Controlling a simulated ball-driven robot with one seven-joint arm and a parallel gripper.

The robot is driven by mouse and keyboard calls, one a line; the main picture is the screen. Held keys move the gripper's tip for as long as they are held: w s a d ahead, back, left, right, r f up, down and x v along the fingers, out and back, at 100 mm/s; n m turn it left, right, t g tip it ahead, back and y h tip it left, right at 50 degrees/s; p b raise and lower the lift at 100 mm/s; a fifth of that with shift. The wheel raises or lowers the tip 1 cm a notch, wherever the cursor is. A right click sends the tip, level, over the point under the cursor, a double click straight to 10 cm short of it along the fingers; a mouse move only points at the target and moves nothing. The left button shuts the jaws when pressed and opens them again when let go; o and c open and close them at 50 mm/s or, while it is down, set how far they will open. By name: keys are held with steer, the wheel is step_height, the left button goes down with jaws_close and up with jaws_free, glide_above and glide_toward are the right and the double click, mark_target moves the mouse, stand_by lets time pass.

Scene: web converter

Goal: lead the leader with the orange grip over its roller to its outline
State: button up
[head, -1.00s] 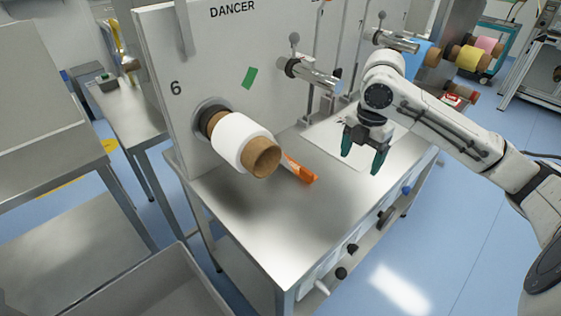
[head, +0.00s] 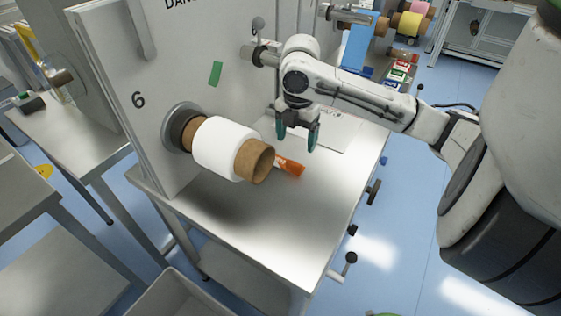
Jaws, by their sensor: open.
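The orange grip (head: 289,166) lies low over the steel table, just right of the white roll's brown core. The rest of its leader is hidden behind the roll. My gripper (head: 297,146) is open and empty, pointing down above the table, a little behind and right of the orange grip in the picture. A metal roller (head: 262,55) sticks out of the panel behind my arm, which hides part of it. A pale marked sheet or outline (head: 335,128) lies on the table behind my gripper; I cannot tell whose outline it is.
The white roll (head: 222,149) on its brown core juts from the panel (head: 105,75) marked 6. The steel table (head: 255,230) is clear in front. Knobs and a crank (head: 346,262) stick out along its right edge. Coloured rolls (head: 409,25) stand at the back.

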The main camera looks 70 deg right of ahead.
mark_target(293, 167)
steer(key=shift+f+p, duration=0.65)
steer(key=shift+f, duration=3.3)
steer(key=shift+c, duration=0.5)
steer(key=c, duration=1.1)
steer(key=shift+r, duration=0.1)
